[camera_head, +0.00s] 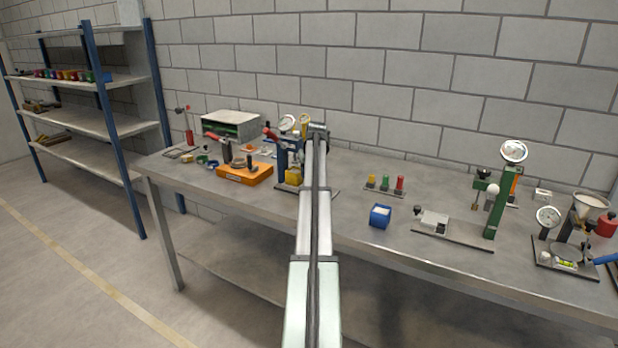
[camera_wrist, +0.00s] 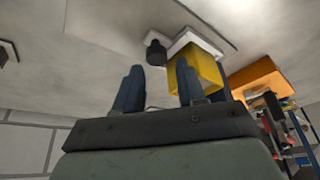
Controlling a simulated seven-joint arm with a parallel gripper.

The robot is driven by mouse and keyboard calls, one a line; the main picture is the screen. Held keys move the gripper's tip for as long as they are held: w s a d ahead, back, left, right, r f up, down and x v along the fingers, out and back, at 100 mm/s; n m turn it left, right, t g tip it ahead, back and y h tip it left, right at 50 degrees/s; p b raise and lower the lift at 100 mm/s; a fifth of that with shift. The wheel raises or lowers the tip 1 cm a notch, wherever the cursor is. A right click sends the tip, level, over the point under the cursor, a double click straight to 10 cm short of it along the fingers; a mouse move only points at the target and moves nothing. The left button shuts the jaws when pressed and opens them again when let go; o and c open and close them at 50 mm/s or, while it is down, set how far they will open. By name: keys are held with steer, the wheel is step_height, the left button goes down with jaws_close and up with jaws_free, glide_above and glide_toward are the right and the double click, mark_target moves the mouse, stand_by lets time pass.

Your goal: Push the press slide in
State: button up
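A press with a blue frame and a red handle (camera_head: 270,134) stands near the middle of the table, partly hidden behind my arm. A yellow block (camera_head: 292,175) is at its front. In the wrist view, a pale plate (camera_wrist: 203,42) with a black knob (camera_wrist: 155,54) appears beside the yellow block (camera_wrist: 200,73); this looks like a slide. My gripper (camera_wrist: 159,66) is open, with nothing seen held. The knob appears between and beyond its fingertips; the yellow block is close to the right finger. Contact cannot be told. My arm hides the gripper in the head view.
An orange box (camera_head: 245,173) stands left of the blue press. A blue cube (camera_head: 380,216) and colored posts (camera_head: 385,184) stand to the right. A green press (camera_head: 494,205) has a similar pale slide with a black knob (camera_head: 433,220). A dial and funnel stand (camera_head: 548,217) is far right.

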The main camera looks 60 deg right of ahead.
steer(key=v, duration=1)
steer(key=shift+r, duration=0.35)
steer(key=shift+a, duration=0.1)
